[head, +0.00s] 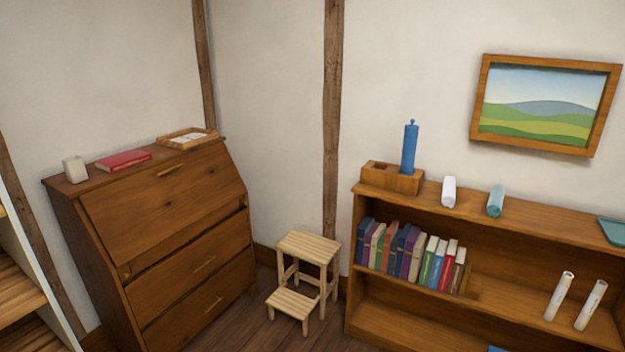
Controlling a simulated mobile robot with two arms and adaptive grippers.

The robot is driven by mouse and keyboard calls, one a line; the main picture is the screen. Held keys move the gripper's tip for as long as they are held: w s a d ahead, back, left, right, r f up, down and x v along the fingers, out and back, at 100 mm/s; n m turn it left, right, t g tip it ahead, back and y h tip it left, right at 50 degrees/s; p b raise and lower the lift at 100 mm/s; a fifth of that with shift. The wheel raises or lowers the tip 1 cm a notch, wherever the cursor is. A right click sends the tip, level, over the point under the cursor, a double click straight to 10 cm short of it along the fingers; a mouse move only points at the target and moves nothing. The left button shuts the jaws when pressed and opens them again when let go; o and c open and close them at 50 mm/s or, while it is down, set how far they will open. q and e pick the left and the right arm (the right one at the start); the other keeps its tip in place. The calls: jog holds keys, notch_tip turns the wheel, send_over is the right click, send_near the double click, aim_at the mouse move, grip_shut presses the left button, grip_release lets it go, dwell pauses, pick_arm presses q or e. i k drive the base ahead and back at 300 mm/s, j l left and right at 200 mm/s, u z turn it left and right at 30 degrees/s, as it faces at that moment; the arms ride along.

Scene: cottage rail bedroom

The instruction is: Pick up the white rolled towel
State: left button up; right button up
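Neither of my grippers is in view. The towel is unobstructed in the head view.
A wooden block holder (392,179) with a blue bottle-like object (410,149) stands left of the towel. A teal tray (613,232) sits farther right. Books (410,254) and two white tubes (574,300) occupy the shelf below. A step stool (308,245) stands left of the bookshelf.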

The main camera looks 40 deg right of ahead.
aim_at(448, 191)
jog(key=z, duration=2.25)
jog(key=i+l+u, duration=0.15)
jog(key=i+l, duration=0.45)
jog(key=i, duration=0.1)
